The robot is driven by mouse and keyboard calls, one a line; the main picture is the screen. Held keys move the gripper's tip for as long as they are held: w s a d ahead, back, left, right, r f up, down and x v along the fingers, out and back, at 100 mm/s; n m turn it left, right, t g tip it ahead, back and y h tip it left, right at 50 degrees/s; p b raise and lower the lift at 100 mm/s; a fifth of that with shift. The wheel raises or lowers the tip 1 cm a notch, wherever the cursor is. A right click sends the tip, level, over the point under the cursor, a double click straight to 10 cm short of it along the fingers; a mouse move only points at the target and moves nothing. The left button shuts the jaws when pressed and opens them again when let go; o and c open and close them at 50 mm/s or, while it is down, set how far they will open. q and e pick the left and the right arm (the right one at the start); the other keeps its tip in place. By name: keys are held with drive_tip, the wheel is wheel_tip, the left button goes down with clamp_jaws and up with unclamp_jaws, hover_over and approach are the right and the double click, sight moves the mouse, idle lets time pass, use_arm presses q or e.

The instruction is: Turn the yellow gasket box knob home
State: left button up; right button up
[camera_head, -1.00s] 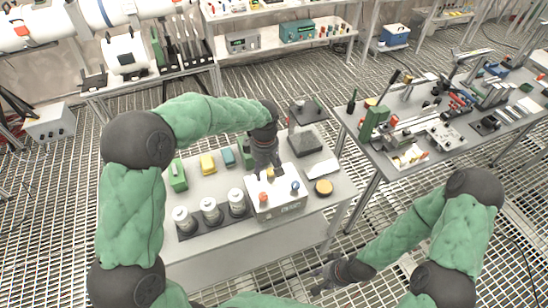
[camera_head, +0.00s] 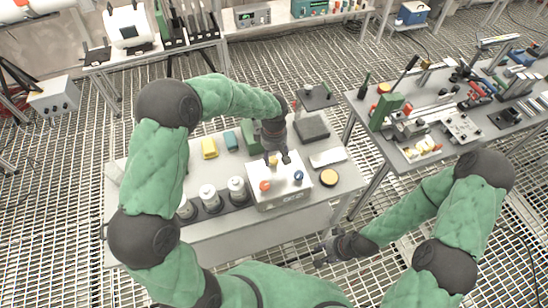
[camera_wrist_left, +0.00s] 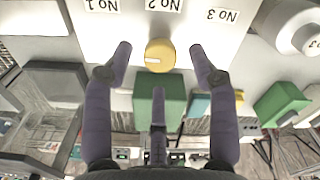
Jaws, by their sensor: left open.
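The gasket box (camera_head: 282,199) is a pale box on the bench, with a red-orange knob (camera_head: 265,186), a blue knob (camera_head: 298,176) and a yellow knob (camera_head: 273,160) on top. My left gripper (camera_head: 279,158) points down at the yellow knob. In the left wrist view the round yellow knob (camera_wrist_left: 159,52), with a short white mark, sits between the open fingers (camera_wrist_left: 160,50), with a gap on both sides. Labels No 1, No 2 and No 3 show above it. My right gripper (camera_head: 326,255) hangs low, away from the bench; its jaws are too small to judge.
Left of the box stand several white cylinders (camera_head: 210,198). Behind are a yellow block (camera_head: 209,148), a teal block (camera_head: 231,141) and a green block (camera_head: 251,143). A yellow-topped disc (camera_head: 328,178) lies to the right. A tool table (camera_head: 400,165) stands further right.

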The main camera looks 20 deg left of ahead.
use_arm(q)
drive_tip(key=shift+f, duration=1)
drive_tip(key=c, duration=1.1)
drive_tip(key=shift+c, duration=0.2)
